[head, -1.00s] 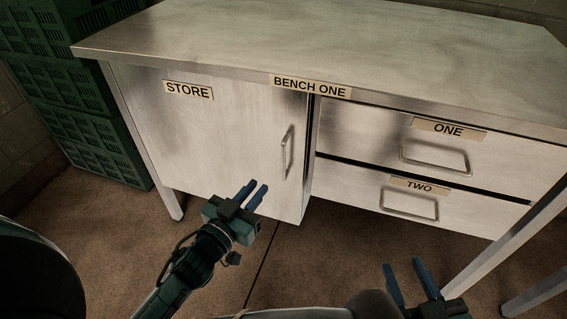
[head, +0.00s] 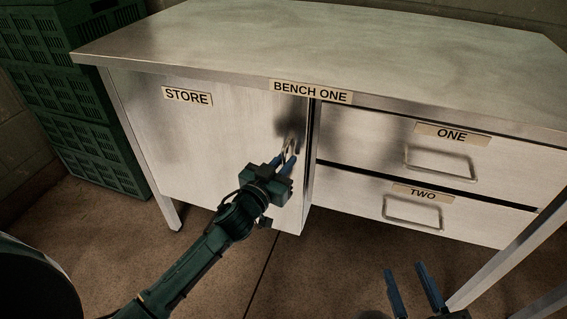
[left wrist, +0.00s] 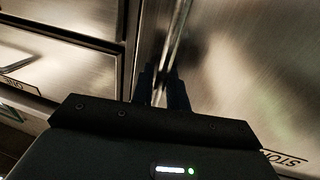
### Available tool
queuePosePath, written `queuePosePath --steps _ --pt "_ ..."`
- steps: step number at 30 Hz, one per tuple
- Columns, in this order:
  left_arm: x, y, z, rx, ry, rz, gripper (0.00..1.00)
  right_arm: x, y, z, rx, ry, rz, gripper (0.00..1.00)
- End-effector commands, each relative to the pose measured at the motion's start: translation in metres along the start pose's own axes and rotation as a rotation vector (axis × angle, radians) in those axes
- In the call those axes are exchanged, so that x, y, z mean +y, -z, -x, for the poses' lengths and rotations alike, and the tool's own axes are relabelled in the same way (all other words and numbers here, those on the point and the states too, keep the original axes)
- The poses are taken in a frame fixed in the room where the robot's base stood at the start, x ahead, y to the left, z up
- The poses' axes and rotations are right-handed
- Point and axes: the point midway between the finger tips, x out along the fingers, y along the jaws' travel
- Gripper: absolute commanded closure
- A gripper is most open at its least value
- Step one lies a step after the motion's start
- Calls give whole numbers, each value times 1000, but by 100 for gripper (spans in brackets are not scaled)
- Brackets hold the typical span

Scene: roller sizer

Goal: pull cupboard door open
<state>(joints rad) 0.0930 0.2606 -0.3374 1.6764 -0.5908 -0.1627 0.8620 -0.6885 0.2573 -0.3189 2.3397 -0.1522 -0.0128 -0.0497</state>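The cupboard door (head: 190,140) labelled STORE is the grey metal front at the left of the bench. It looks shut. Its upright bar handle (head: 291,143) is near the door's right edge and also shows in the left wrist view (left wrist: 178,38). My left gripper (head: 286,162) is at the lower part of the handle. In the left wrist view its two dark fingers (left wrist: 162,88) are apart, with the bar running down between them; contact is not clear. My right gripper (head: 410,278) is open and empty, low in the head view, away from the bench.
Two drawers, ONE (head: 370,140) and TWO (head: 345,190), with bar handles are right of the door. The bench top (head: 330,45) overhangs them. Green crates (head: 95,150) are stacked at the left. A bench leg (head: 510,250) stands at the right. The floor before the door is clear.

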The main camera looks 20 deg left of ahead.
Motion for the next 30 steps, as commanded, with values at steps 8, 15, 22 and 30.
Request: queuePosePath --steps 8,15,22,30 --pt "0 0 0 0 0 1 96 -1 -1 0 -3 3 -1 64" --pt "0 0 0 1 -1 1 100 -1 -2 0 -4 4 -2 64" --pt "0 0 1 1 -1 1 100 -1 -2 0 -5 4 -2 64" --pt "1 2 10 -1 -38 -1 100 1 1 1 -49 3 -15 64"
